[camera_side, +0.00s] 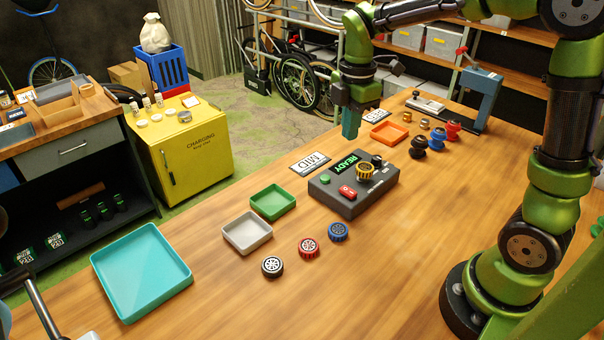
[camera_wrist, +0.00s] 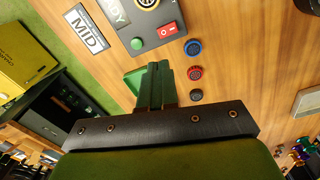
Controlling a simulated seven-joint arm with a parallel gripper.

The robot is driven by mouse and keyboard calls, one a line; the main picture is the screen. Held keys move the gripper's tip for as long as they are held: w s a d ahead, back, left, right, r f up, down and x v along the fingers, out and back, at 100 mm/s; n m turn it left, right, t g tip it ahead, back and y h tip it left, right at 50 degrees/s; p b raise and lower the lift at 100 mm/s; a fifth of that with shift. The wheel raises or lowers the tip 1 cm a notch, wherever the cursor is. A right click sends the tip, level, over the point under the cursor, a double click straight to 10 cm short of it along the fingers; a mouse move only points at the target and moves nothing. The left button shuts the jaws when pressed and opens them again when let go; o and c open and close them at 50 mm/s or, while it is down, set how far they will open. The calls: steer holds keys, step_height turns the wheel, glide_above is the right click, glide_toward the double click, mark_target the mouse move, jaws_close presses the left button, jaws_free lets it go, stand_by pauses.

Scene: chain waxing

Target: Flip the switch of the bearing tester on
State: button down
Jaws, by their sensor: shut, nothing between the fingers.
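The bearing tester is a dark grey box (camera_side: 345,207) on the table in the side view, with a lit READY display, a green button and a yellow-rimmed round part on top. Its red rocker switch (camera_side: 347,191) is at the front edge; I cannot tell which way it is tipped. In the wrist view the tester's corner (camera_wrist: 158,40) is at the top, with the red switch (camera_wrist: 167,30) clear to see. My gripper (camera_side: 349,135) hangs above the table by the tester's far side, apart from it. In the wrist view its green fingers (camera_wrist: 158,70) are together and empty.
Blue (camera_side: 338,232), red (camera_side: 308,248) and black (camera_side: 272,267) wheel-like parts lie in front of the tester. Green (camera_side: 273,202), grey (camera_side: 247,232) and teal (camera_side: 142,272) trays stand left. A MID plate (camera_side: 310,162) and an orange tray (camera_side: 390,133) lie behind. The right front table is clear.

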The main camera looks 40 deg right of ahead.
mark_target(345, 188)
steer(key=shift+s+r+n, duration=0.1)
steer(key=shift+r+n, duration=0.15)
steer(key=shift+n, duration=1.05)
steer(key=shift+f, duration=0.1)
step_height(345, 188, down, 14)
steer(key=shift+r, duration=0.1)
